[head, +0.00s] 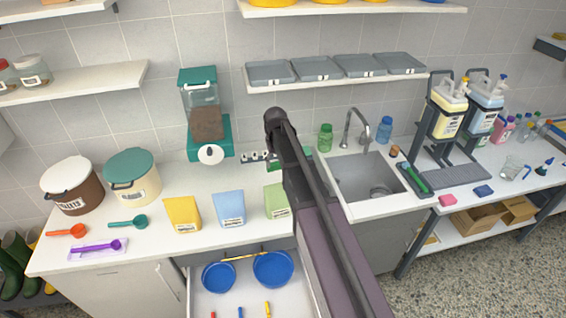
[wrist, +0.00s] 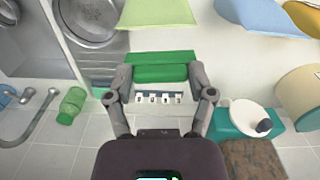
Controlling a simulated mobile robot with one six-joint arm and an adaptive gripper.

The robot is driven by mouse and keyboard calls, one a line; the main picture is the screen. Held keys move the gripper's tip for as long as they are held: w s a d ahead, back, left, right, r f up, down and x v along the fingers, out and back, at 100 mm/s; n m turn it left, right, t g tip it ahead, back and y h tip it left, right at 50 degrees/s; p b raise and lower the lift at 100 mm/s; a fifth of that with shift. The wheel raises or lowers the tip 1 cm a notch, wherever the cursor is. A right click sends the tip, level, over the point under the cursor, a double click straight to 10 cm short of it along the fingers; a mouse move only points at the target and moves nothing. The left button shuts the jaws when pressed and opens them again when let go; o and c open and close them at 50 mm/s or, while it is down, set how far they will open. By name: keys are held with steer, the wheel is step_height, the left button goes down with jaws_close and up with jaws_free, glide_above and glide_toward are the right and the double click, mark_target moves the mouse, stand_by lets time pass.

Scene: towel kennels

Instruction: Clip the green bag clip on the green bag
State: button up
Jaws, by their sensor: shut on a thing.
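My gripper (wrist: 161,80) is shut on the green bag clip (wrist: 162,58), a wide green piece held crosswise between its two fingertips. In the head view the clip (head: 273,166) shows partly beside my arm, which hides the fingers and the rest of it. The green bag (head: 276,203) is pale green with a label and stands on the counter, partly behind my arm. In the wrist view the green bag (wrist: 158,12) is cut off by the top edge. A strip of white counter shows between the clip and the bag in that view.
A blue bag (head: 230,206) and a yellow bag (head: 183,214) stand left of the green bag. A pale clip rack (head: 254,156) is near the wall. A teal dispenser (head: 210,135) stands behind, left of my arm. The sink (head: 368,185) is to the right. An open drawer (head: 245,300) is below.

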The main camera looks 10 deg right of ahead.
steer(key=shift+d+f, duration=0.1)
steer(key=shift+d, duration=0.25)
steer(key=shift+f+b, duration=3.3)
steer(key=shift+b, duration=0.1)
steer(key=shift+f+b, duration=1.05)
stand_by(2.4)
steer(key=o, duration=0.7)
steer(key=shift+o, duration=0.2)
